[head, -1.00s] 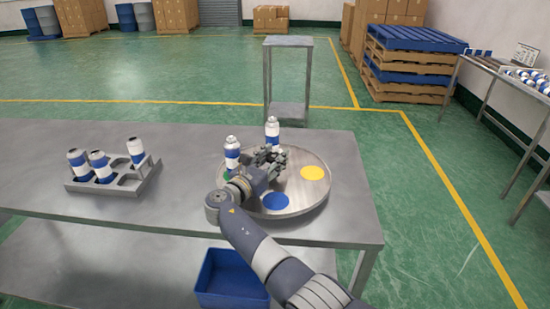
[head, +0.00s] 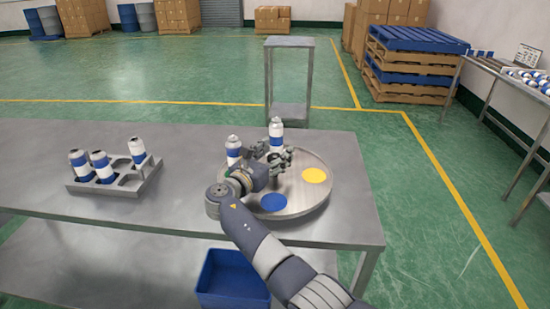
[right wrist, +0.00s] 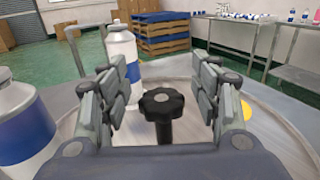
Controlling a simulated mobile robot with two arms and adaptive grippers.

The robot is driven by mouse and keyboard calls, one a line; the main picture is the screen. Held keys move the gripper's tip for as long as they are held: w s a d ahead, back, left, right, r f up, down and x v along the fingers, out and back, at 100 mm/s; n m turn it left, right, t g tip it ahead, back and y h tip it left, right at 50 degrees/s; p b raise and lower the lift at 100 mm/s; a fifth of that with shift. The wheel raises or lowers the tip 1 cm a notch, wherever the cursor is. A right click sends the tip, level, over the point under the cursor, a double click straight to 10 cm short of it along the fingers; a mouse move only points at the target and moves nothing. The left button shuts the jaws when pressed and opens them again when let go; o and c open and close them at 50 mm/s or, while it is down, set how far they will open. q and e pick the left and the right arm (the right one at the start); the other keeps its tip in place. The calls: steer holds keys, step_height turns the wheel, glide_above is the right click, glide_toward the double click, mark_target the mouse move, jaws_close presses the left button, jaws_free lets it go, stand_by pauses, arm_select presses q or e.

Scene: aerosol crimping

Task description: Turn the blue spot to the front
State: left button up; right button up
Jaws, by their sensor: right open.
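The round metal turntable (head: 310,199) sits on the table. Its blue spot (head: 273,201) is at the near edge, slightly left of centre, and its yellow spot (head: 314,175) is at the right. Two blue-and-white cans stand on it, one at the back (head: 276,132) and one at the left (head: 233,148), partly behind my gripper. My right gripper (head: 270,156) is open over the middle. In the right wrist view, the black centre knob (right wrist: 160,101) stands between its spread fingers (right wrist: 164,82), with gaps on both sides. My left gripper is not in view.
A metal rack (head: 113,180) with several blue-and-white cans stands on the left of the table (head: 190,205). A blue bin (head: 232,280) is below the front edge. A small metal stand (head: 289,42) is behind the table. The table between rack and turntable is clear.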

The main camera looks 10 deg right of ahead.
mark_target(275, 157)
step_height(275, 157, up, 8)
steer(key=shift+r, duration=0.1)
stand_by(0.4)
